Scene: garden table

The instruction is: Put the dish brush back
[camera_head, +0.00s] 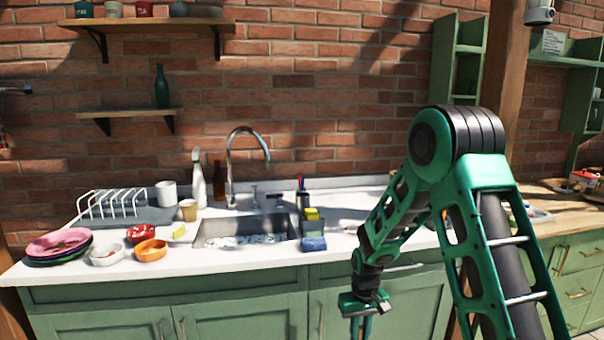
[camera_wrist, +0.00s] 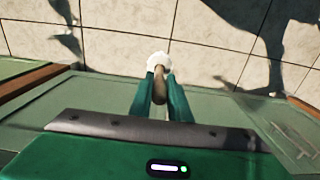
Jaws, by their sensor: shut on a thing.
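My gripper (camera_head: 361,326) hangs in front of the green cabinet doors, below the counter's front edge. In the wrist view its two green fingers (camera_wrist: 161,92) are shut on the brown handle of the dish brush (camera_wrist: 158,84). The brush's white head points away from the fingers, over the tiled floor. The brush cannot be made out in the head view. A dark holder (camera_head: 303,203) with slim items in it stands upright behind the sink's right end. I cannot tell exactly what those items are.
The sink (camera_head: 245,228) has a tall curved faucet (camera_head: 231,165) behind it. Sponges (camera_head: 312,228) stand at its right edge. Bowls (camera_head: 151,250), plates (camera_head: 60,243) and a dish rack (camera_head: 112,205) fill the left counter. The counter right of the sponges looks mostly clear.

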